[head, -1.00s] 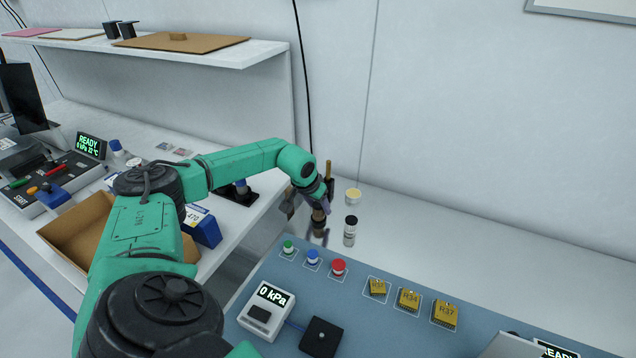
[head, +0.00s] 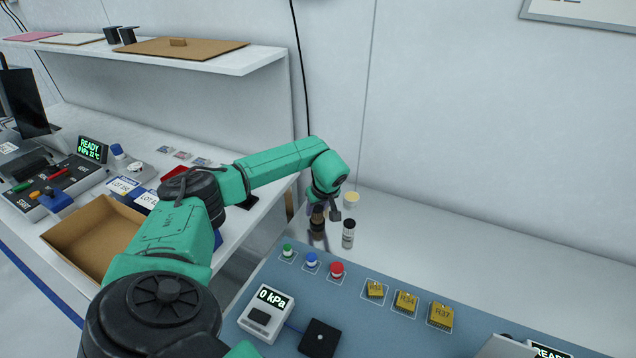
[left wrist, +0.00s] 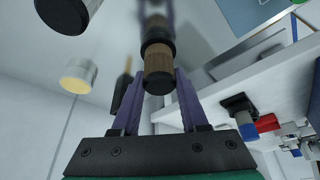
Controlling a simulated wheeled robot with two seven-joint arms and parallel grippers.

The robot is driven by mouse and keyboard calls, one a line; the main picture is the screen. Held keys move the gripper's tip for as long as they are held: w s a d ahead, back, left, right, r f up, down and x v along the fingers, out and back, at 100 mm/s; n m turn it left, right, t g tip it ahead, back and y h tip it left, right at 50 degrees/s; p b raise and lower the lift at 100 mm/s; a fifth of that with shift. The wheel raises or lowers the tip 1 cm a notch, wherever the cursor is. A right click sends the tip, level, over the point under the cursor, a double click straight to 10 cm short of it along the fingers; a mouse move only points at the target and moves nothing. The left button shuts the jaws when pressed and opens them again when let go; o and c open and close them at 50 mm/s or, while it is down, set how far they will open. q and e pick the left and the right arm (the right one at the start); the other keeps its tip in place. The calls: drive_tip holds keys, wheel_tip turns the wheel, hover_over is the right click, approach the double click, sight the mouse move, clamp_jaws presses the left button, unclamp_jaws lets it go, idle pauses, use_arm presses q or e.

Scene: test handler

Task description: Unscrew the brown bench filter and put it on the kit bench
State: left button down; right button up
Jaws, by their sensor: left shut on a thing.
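My left gripper (head: 318,212) is shut on the brown filter (head: 317,218), a short brown cylinder with black ends. In the left wrist view the brown filter (left wrist: 158,64) is between the two purple fingers (left wrist: 155,95). It is over or on a shiny surface; whether it is still seated there I cannot tell. A white filter with a black cap (head: 348,234) stands just right of it, and a cream-topped one (head: 351,200) is behind. My right gripper is not in view. Which surface is the kit bench is not clear.
The blue bench mat (head: 360,325) in front bears green, blue and red caps, several yellow blocks and a gauge reading 0 kPa (head: 266,309). On the left bench are a cardboard tray (head: 60,232) and a control panel. A shelf (head: 200,62) hangs above it.

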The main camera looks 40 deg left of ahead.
use_arm(q)
drive_tip(key=n+g+b, duration=0.1)
drive_tip(key=n+g, duration=0.1)
drive_tip(key=n, duration=0.3)
drive_tip(key=shift+f, duration=0.2)
drive_tip(key=n+g+b, duration=0.1)
drive_tip(key=n, duration=0.2)
drive_tip(key=shift+s+f, duration=0.1)
drive_tip(key=n+g+b, duration=0.1)
drive_tip(key=n, duration=0.1)
drive_tip(key=shift+n, duration=0.3)
drive_tip(key=shift+s+n, duration=0.15)
drive_tip(key=shift+n, duration=0.25)
drive_tip(key=shift+r, duration=0.25)
drive_tip(key=c, duration=0.7)
unclamp_jaws()
drive_tip(key=shift+a, duration=0.1)
drive_tip(key=shift+s+a, duration=0.1)
